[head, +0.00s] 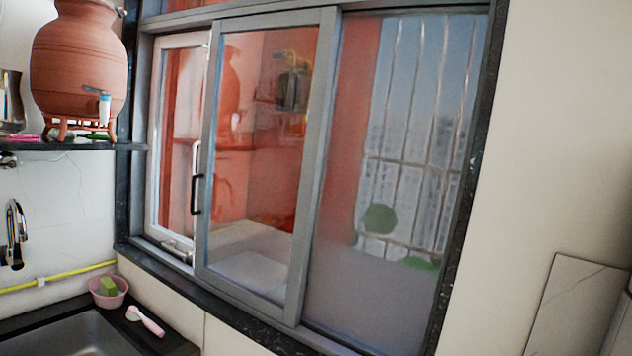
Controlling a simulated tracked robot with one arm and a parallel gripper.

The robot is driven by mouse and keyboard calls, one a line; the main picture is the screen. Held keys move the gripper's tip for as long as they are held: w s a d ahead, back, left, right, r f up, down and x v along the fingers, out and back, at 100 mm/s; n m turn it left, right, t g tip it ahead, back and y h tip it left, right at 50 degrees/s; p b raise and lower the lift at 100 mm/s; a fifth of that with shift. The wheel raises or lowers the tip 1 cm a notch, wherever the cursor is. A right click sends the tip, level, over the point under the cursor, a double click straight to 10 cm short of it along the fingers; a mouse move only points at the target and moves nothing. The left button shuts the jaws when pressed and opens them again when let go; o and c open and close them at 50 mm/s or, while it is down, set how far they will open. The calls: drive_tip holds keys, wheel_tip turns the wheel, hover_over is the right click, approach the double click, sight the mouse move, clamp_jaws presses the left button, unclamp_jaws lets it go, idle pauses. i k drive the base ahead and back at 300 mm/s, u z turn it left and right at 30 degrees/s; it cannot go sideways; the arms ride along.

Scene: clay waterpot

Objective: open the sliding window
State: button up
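The sliding window (317,170) fills the middle of the head view, set in a dark stone surround. A grey-framed pane (265,165) stands in the middle, its glass reflecting reddish shapes. A white-framed pane (155,140) shows at the left, partly behind the grey frame. The right section (400,200) shows vertical bars and tall buildings beyond; I cannot tell whether glass covers it. My gripper is not in the picture, and nothing touches the window.
A clay waterpot (75,65) with a tap stands on a dark shelf (70,146) at the left. Below are a faucet (15,235), a sink (75,335), a pink bowl (108,293) and a brush (145,320). Plain wall (560,130) lies at the right.

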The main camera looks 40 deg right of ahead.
sight(327, 18)
drive_tip(key=z, duration=0.9)
drive_tip(key=k, duration=0.3)
drive_tip(key=u, duration=1.3)
drive_tip(key=i, duration=2.4)
drive_tip(key=z, duration=0.85)
